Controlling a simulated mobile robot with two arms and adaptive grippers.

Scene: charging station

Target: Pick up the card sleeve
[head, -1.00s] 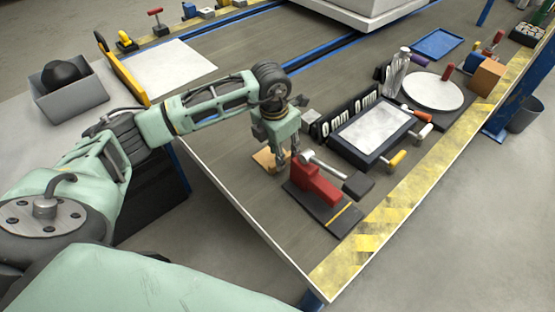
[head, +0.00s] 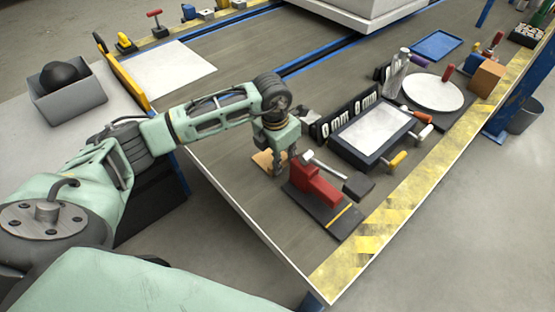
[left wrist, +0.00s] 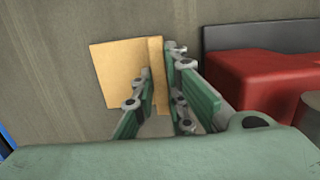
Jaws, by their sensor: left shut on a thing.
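The card sleeve (head: 263,161) is a flat tan piece on the grey bench top, left of the red tool. In the left wrist view the card sleeve (left wrist: 118,68) shows a wide face and a narrower strip at its right edge. My left gripper (head: 279,170) points down at the sleeve's right part. In the left wrist view the left gripper (left wrist: 160,72) has its fingers close together on either side of the strip, shut on the sleeve. The fingers hide part of its lower edge. My right gripper is not in view.
The red tool on a dark base (head: 316,188) stands close to the right of my left gripper, also in the left wrist view (left wrist: 268,80). A black framed tray (head: 376,132) lies behind it. Bare bench lies left of the sleeve.

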